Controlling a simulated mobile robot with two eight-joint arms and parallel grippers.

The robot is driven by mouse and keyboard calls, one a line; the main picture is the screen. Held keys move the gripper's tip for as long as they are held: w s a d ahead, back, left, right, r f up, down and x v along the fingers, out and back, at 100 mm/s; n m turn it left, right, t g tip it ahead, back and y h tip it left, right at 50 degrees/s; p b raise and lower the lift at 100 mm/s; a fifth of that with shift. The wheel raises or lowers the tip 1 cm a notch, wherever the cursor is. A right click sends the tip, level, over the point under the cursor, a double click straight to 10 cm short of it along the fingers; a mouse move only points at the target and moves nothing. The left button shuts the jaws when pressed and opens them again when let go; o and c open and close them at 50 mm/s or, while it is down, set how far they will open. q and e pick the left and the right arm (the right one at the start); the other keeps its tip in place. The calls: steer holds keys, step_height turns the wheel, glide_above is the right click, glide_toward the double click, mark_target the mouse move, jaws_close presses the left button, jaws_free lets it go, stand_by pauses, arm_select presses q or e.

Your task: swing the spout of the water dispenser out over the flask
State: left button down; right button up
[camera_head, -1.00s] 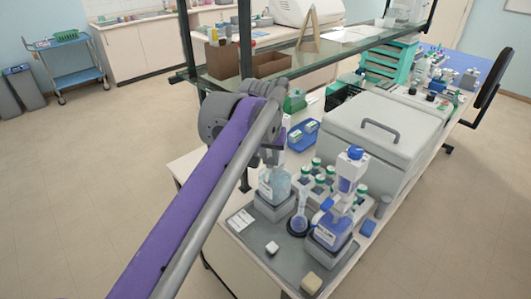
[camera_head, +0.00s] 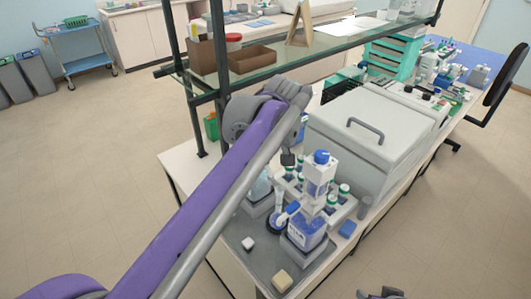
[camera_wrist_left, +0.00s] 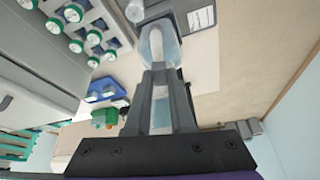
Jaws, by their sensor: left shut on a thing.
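The clear bottle of the water dispenser (camera_head: 259,188) stands on a grey block at the left of the tray, largely hidden by my arm. My left gripper (camera_head: 290,158) is above it. In the left wrist view, my left gripper (camera_wrist_left: 160,92) is shut on the clear, pale-blue upright part of this dispenser (camera_wrist_left: 158,45). Its spout cannot be made out. The flask (camera_head: 279,203), with a narrow neck, stands in a dark ring just right of it. A dark part at the bottom edge, probably my right gripper (camera_head: 380,294), barely shows.
A second dispenser (camera_head: 319,178) with a blue top and blue bottle stands right of the flask. Green-capped bottles (camera_head: 342,188) in a rack are behind. A large grey lidded box (camera_head: 340,125) and a glass shelf (camera_head: 280,68) bound the space behind.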

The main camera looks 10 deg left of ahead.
arm_select(q)
steer(key=shift+w+d+n, duration=0.1)
steer(key=shift+d+n, duration=0.05)
steer(key=shift+n, duration=0.15)
arm_select(e)
steer(key=shift+w+d+r, duration=0.1)
steer(key=shift+w, duration=0.05)
arm_select(q)
steer(key=c, duration=0.8)
jaws_free()
steer(key=shift+o, duration=0.2)
steer(key=v, duration=1)
steer(key=shift+d+r+p, duration=0.15)
steer(key=shift+r+p, duration=0.2)
arm_select(e)
steer(key=shift+w+r, duration=0.3)
steer(key=shift+r, duration=0.15)
